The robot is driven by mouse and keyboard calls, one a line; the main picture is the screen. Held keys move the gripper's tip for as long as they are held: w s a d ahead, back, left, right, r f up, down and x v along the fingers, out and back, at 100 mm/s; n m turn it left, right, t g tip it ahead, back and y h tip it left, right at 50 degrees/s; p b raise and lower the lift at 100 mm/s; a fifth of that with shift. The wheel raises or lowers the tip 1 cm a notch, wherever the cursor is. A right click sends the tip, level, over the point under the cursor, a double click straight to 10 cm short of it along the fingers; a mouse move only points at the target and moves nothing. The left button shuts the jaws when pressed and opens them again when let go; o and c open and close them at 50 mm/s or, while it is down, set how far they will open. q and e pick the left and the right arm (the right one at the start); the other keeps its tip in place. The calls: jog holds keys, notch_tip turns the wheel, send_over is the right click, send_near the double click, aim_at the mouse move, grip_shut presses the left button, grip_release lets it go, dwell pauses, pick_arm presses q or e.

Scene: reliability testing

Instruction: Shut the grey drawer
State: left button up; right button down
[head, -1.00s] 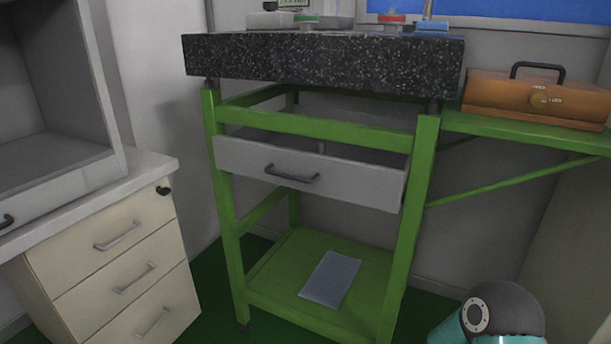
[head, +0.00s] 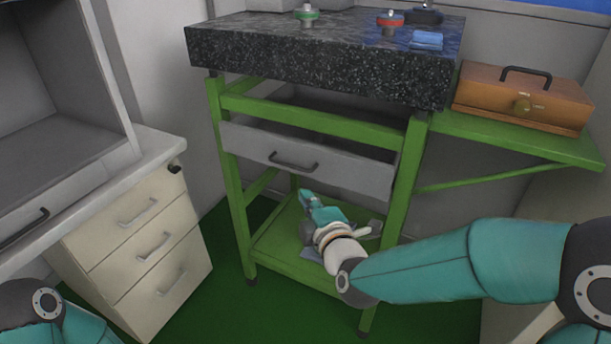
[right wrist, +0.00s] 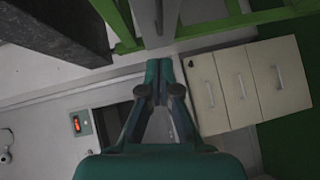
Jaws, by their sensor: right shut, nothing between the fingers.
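The grey drawer (head: 345,170) sits in the green frame under a black speckled slab. Its front has a dark bar handle (head: 293,162) and appears to stand out partly from the frame, with a dark gap above it. My right gripper (head: 307,194) is shut and empty, just below the drawer front in the head view. In the right wrist view its closed fingertips (right wrist: 165,65) point towards a grey panel (right wrist: 152,25) that looks like the drawer front. I cannot tell whether they touch it. My left gripper is out of view; only part of my left arm shows at lower left.
The black slab (head: 320,65) carries small red, green and blue items. A brown toolbox (head: 520,100) rests on the green side shelf (head: 520,142). A cream drawer cabinet (head: 140,245) stands at left. The green lower shelf (head: 275,250) lies behind my right arm.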

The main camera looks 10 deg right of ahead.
send_near(301, 170)
jog(key=w+a, duration=0.3)
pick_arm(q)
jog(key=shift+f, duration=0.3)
pick_arm(e)
jog(key=shift+w+d+f, duration=0.25)
jog(key=shift+w+d, duration=0.25)
jog(key=shift+w, duration=0.3)
jog(key=shift+w+d+f, duration=0.25)
jog(key=shift+w+d, duration=0.2)
jog(key=shift+w, duration=0.35)
